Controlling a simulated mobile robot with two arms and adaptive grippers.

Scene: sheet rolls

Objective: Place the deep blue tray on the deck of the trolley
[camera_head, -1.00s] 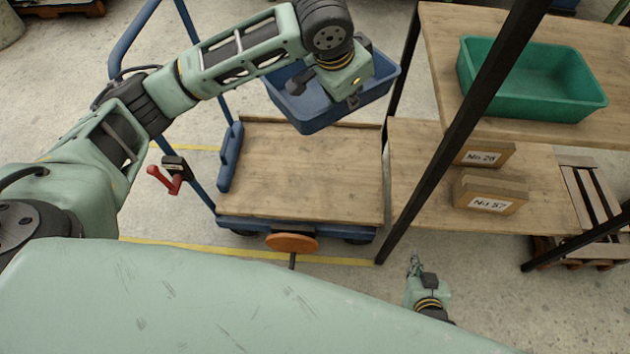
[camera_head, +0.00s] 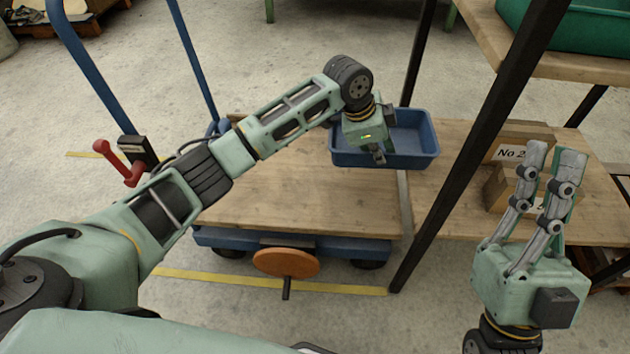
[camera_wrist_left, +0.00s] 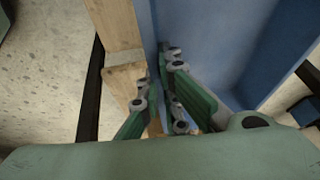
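The deep blue tray (camera_head: 415,160) hangs from my left gripper (camera_head: 379,157). In the head view it covers the right far corner of the trolley's wooden deck (camera_head: 300,205) and part of the shelf beside it. Its height above them is hard to tell. The left wrist view shows the left gripper (camera_wrist_left: 158,100) with one finger on each side of a wall of the tray (camera_wrist_left: 210,40). My right gripper (camera_head: 553,160) is empty, its fingers up and a little apart, in front of the shelf.
A shelf rack with black posts (camera_head: 450,190) stands right of the trolley. Its lower board (camera_head: 450,150) carries cardboard boxes (camera_head: 505,185); a green tray (camera_head: 590,25) sits above. The trolley has a blue handle frame (camera_head: 95,65) and an orange disc (camera_head: 286,263) in front.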

